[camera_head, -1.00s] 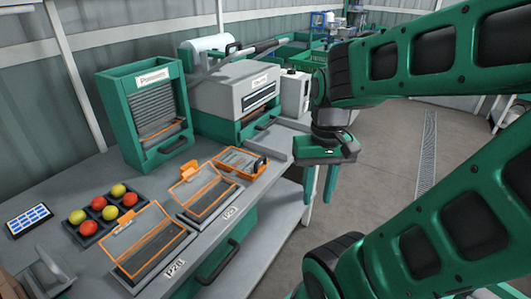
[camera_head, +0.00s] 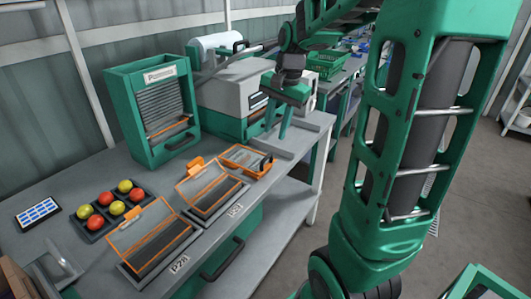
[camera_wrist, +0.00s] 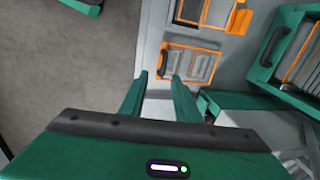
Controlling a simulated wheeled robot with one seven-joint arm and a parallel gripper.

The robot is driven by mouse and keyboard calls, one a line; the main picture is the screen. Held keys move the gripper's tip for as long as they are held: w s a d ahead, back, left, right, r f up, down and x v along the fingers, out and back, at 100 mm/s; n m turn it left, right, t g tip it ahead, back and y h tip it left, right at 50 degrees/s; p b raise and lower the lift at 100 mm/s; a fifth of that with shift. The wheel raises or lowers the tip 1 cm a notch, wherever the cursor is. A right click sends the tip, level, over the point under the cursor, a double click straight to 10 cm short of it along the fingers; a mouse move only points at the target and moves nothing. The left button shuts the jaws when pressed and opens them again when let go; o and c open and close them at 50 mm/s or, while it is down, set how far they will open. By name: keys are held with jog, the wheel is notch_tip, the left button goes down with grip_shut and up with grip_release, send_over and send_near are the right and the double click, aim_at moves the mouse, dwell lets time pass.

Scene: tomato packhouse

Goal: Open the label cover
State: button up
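No cover in view is readably marked as the label cover. An orange-framed flat case (camera_head: 247,160) with a clear top lies on the bench before the white-and-green machine; a dark handle sits at its side. It shows in the wrist view (camera_wrist: 191,64), apparently closed, with pale panels inside. Two orange-framed clear covers stand raised on trays: one cover (camera_head: 139,226) at the P28 tray, another (camera_head: 195,180) behind it. My gripper (camera_head: 279,128) is beside the machine's front, above the bench end. Its fingers (camera_wrist: 158,98) are apart and empty, away from the case.
The machine (camera_head: 230,90) has a white roll behind it. A green slatted cabinet (camera_head: 152,110) stands left of it. A dark tray of red and yellow tomatoes (camera_head: 91,237) and a blue-and-white panel (camera_head: 37,213) lie at the left. The floor (camera_head: 445,110) right of the bench is open.

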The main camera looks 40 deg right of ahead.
aim_at(266, 157)
jog(key=w+f, duration=0.1)
jog(key=f, duration=0.2)
jog(key=w+f, duration=0.1)
jog(key=f, duration=0.3)
jog(key=w+f, duration=0.1)
jog(key=f, duration=0.2)
jog(key=shift+a+f, duration=0.3)
jog(key=shift+c, duration=0.2)
grip_shut()
